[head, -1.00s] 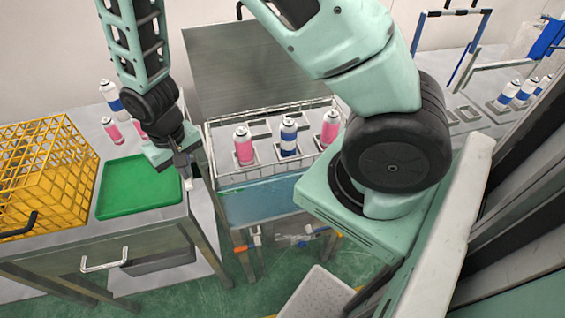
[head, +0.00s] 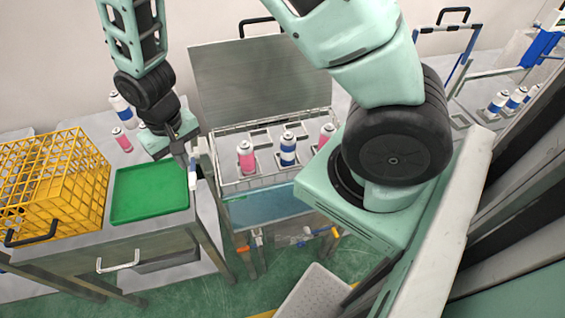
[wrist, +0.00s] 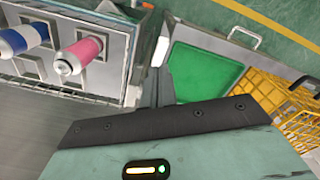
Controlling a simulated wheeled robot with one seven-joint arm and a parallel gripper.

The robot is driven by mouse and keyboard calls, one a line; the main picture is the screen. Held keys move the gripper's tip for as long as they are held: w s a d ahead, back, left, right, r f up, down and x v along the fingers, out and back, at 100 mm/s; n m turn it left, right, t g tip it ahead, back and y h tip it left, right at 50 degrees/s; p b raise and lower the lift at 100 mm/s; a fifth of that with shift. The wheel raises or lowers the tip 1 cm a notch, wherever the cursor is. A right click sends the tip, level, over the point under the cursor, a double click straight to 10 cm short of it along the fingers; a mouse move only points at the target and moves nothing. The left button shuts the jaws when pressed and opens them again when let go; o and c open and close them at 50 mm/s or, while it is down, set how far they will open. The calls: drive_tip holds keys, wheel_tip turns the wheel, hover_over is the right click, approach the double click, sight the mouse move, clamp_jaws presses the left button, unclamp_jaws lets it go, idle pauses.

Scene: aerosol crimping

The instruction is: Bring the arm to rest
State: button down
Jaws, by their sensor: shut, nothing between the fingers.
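My gripper (head: 189,160) hangs above the gap between the green tray (head: 150,191) and the wire-railed bath (head: 268,181). Its fingers are together with nothing held. In the wrist view the shut fingers (wrist: 157,85) point toward the space between the green tray (wrist: 205,75) and the metal rack with cans. My upper arm and base cover part of the right side of the head view.
A yellow crate (head: 55,185) stands left of the tray. Pink can (head: 246,158) and blue-banded can (head: 288,149) stand in the bath, beside another pink can (head: 326,135). Other cans stand behind my gripper and at far right. An upright metal lid (head: 262,80) rises behind the bath.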

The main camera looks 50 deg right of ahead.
idle(0.4)
drive_tip(key=shift+s+a+r+b, duration=0.2)
drive_tip(key=shift+a+b, duration=0.1)
drive_tip(key=shift+b, duration=0.15)
drive_tip(key=s+a+r+n+b, duration=0.2)
drive_tip(key=s+n+b, duration=0.2)
drive_tip(key=s, duration=0.5)
drive_tip(key=s+a+r+n+b, duration=0.3)
drive_tip(key=s+n+b, duration=0.2)
drive_tip(key=s, duration=0.5)
drive_tip(key=shift+s+a+y+b, duration=0.25)
drive_tip(key=shift+y+b, duration=0.05)
drive_tip(key=shift+b, duration=0.85)
